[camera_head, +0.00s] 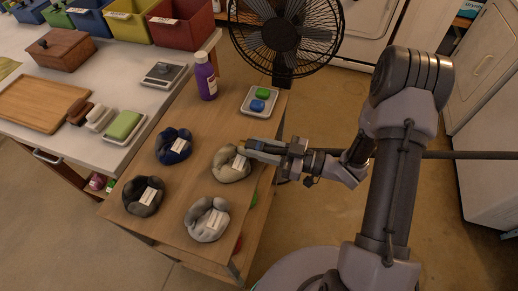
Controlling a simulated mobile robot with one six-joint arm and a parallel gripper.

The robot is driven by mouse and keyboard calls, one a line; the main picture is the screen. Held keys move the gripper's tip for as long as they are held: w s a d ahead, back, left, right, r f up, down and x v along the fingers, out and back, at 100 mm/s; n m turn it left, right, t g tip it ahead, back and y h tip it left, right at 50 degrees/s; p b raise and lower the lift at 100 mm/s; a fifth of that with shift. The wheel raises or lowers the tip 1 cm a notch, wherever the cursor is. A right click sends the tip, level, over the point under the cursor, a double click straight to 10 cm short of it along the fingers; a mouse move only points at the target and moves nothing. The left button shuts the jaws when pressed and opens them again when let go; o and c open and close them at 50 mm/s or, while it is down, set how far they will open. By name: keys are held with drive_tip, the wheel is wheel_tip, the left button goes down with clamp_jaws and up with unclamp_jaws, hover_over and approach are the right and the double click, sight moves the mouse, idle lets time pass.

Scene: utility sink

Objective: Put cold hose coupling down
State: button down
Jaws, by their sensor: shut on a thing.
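My gripper (247,149) reaches in from the right over the wooden table, just above and beside the beige rolled bundle. It is shut on a small brass-coloured piece (254,144) at its fingers. The piece is too small and too covered by the fingers to tell clearly whether it is the cold hose coupling. No other coupling or hose can be made out in this view. I cannot tell whether the fingers touch the beige bundle (231,171).
The wooden table (190,110) holds a blue bundle (173,146), a dark grey one (143,196), a light grey one (207,220), a purple bottle (206,80) and a tray (251,108) with green and blue blocks. A black fan (284,35) stands behind. Bare tabletop lies between the bundles.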

drive_tip(key=shift+f+b, duration=0.3)
drive_tip(key=shift+f, duration=0.2)
drive_tip(key=c, duration=1.1)
unclamp_jaws()
